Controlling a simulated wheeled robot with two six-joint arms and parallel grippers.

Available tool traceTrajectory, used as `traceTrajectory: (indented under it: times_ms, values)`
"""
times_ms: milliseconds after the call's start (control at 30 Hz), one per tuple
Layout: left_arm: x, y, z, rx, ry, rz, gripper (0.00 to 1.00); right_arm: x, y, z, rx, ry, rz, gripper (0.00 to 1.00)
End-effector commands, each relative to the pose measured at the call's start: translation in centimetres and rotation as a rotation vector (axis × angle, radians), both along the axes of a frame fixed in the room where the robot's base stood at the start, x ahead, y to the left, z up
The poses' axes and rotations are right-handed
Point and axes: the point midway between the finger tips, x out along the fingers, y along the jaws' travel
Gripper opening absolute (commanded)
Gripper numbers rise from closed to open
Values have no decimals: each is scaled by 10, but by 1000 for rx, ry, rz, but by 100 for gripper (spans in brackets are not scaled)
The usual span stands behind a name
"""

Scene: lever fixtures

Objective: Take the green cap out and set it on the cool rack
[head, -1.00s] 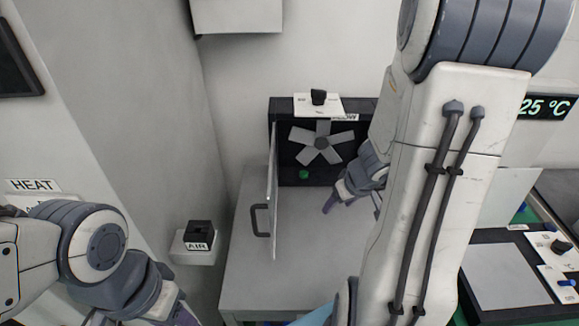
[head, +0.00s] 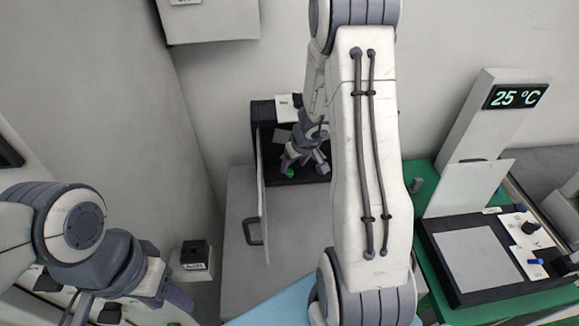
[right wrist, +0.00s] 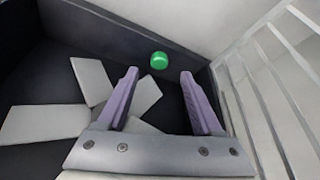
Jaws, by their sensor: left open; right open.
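The green cap (head: 288,173) sits low inside the dark fan box (head: 262,112), near its open door (head: 262,190). In the right wrist view the green cap (right wrist: 159,60) lies just beyond and between the fingertips of my right gripper (right wrist: 160,74), not between the fingers. My right gripper (head: 304,160) is open and empty, reaching into the box and hiding most of the fan. My left gripper (head: 176,298) is open at the lower left, far from the cap and partly cut off. I cannot tell which thing is the cool rack.
A white slatted panel (right wrist: 275,75) stands close on the right in the right wrist view. The grey bench top (head: 235,285) before the box is clear. A black unit with a grey plate (head: 475,255) and a 25 °C display (head: 516,96) stands at right.

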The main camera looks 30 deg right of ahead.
Motion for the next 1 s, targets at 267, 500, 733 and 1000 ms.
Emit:
traceTrajectory:
  times_ms: [267, 500, 733, 1000]
  values:
    - [0, 0, -10, 0, 0, 0, 48, 12, -2, -25, 1, 2, -2, 67]
    - [0, 0, -18, 0, 0, 0, 48, 22, -3, -47, 0, 0, -3, 67]
    - [0, 0, -17, 0, 0, 0, 48, 22, -3, -47, 0, 0, -3, 67]
    - [0, 0, -17, 0, 0, 0, 48, 22, -3, -47, 0, 0, -3, 0]
